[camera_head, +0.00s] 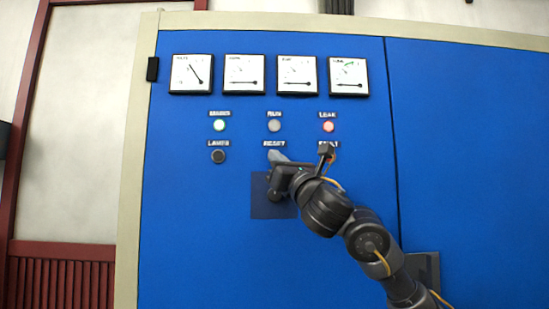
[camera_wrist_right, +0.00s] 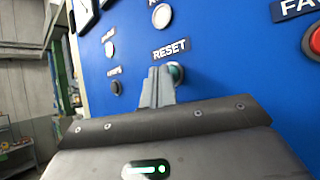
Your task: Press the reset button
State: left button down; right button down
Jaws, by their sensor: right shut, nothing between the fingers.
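The reset button is a green round button (camera_wrist_right: 176,72) under the RESET label (camera_wrist_right: 171,48) in the right wrist view. In the head view the RESET label (camera_head: 274,144) shows, and the button below it is hidden behind my right gripper (camera_head: 277,156). In the wrist view my right gripper (camera_wrist_right: 157,88) is shut and empty, its grey fingertips at the button and covering its left part. I cannot tell whether the tips touch it. My left gripper is in neither view.
The blue panel carries several gauges (camera_head: 244,74) along the top. Below are a green lamp (camera_head: 219,125), a grey RUN lamp (camera_head: 274,125) and a red LEAK lamp (camera_head: 328,126). A black LAMPS button (camera_head: 218,157) is left of the gripper.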

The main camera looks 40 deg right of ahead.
jog(key=shift+w+d, duration=0.2)
dwell(0.3)
jog(key=shift+s+a, duration=0.55)
jog(key=shift+s, duration=0.1)
dwell(0.3)
jog(key=s+a+p, duration=0.1)
jog(key=s, duration=0.1)
jog(key=s+a+p, duration=0.2)
dwell(0.4)
jog(key=shift+f, duration=0.1)
dwell(0.6)
